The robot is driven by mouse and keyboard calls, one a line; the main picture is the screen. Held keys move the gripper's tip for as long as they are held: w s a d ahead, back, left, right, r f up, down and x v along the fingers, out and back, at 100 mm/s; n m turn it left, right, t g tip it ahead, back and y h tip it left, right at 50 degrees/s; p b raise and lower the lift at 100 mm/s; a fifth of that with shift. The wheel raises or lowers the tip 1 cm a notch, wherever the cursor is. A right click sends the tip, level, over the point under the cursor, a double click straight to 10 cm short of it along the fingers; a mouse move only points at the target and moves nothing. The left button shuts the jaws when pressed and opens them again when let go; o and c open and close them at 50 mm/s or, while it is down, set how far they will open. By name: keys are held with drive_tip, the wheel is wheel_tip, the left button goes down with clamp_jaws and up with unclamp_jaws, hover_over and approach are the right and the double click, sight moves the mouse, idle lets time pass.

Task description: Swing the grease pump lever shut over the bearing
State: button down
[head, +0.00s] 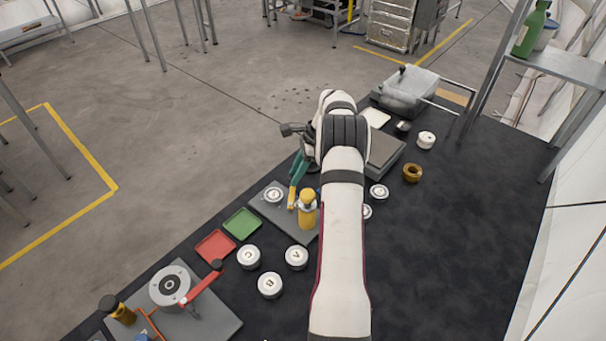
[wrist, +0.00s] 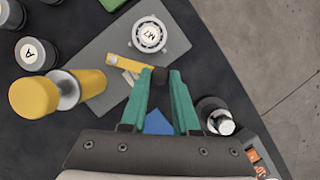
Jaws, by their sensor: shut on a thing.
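The grease pump (head: 307,214) is a yellow upright cylinder with a metal collar on a grey plate; it also shows in the wrist view (wrist: 45,93). Its lever (wrist: 128,62) is a yellow bar with a black knob (wrist: 160,76) at its end. The bearing (wrist: 149,35), a round silver piece with a white label, sits on the same plate; it also shows in the head view (head: 273,195). The lever appears beside the bearing, not across it. My gripper (wrist: 160,80), with green fingers, is shut on the knob. In the head view, my arm hides part of the area.
A green tray (head: 242,223), a red tray (head: 215,246) and several round labelled pieces (head: 270,285) lie near the plate. A station with a red lever (head: 203,289) stands at the front left. The dark table (head: 450,240) is clear at right.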

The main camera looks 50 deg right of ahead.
sight(284, 192)
drive_tip(key=n, duration=0.1)
drive_tip(key=w+a+n+g, duration=0.1)
drive_tip(key=n, duration=0.1)
drive_tip(key=shift+w+y, duration=0.3)
drive_tip(key=w+a+n+g, duration=0.1)
drive_tip(key=n, duration=0.1)
drive_tip(key=shift+a+n, duration=0.2)
drive_tip(key=shift+n, duration=0.1)
drive_tip(key=shift+w+a+n+g+y, duration=0.2)
drive_tip(key=shift+a+n, duration=0.15)
drive_tip(key=shift+n, duration=0.25)
drive_tip(key=shift+w+a+n+g+y, duration=0.2)
drive_tip(key=shift+a+n, duration=0.15)
drive_tip(key=shift+n, duration=0.25)
drive_tip(key=shift+w+a+n+g, duration=0.15)
drive_tip(key=shift+a+n+g, duration=0.6)
drive_tip(key=shift+n, duration=0.75)
drive_tip(key=shift+a, duration=0.25)
drive_tip(key=c, duration=0.7)
unclamp_jaws()
drive_tip(key=shift+o, duration=0.2)
drive_tip(key=shift+d, duration=0.15)
